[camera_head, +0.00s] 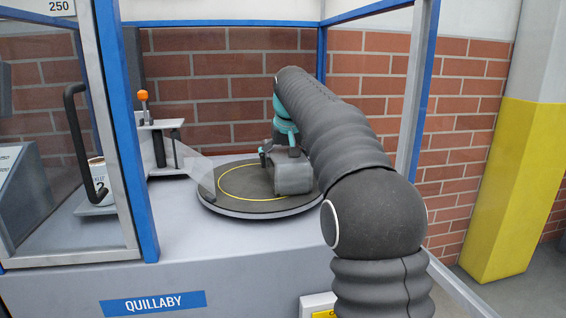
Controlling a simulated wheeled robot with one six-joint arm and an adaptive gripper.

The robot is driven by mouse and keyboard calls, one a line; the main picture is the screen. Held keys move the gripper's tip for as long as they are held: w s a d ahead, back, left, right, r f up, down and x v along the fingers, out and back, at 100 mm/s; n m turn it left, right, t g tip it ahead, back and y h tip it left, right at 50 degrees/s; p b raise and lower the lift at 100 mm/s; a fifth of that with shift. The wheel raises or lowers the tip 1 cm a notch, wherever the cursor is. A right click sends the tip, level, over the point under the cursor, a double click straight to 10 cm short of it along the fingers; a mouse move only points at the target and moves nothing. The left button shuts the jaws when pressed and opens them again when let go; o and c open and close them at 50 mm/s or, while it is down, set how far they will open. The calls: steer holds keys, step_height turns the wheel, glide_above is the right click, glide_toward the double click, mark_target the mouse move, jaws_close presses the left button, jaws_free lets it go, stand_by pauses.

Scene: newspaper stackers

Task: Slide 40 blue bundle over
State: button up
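No blue bundle can be made out in this view. A round dark turntable (225,201) with a yellow ring on it sits on the grey machine bed, inside the blue-framed enclosure. My arm reaches in from the right front through the open side. My gripper (278,165) is low over the right half of the turntable, below a teal wrist joint. A grey blocky shape (293,178) is at the gripper; I cannot tell whether it is part of the gripper or a separate thing. The fingertips are not clear, and the arm hides the turntable's right edge.
A clear plate (200,172) and an orange-topped lever (144,97) stand left of the turntable. A white cup-like thing (99,178) is behind the left door with its black handle (78,145). Blue posts frame the opening. A yellow-and-white pillar (500,190) stands right.

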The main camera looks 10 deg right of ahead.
steer(key=shift+f, duration=0.15)
steer(key=c, duration=1.9)
steer(key=shift+a, duration=3.05)
steer(key=o, duration=1.9)
steer(key=shift+a, duration=0.1)
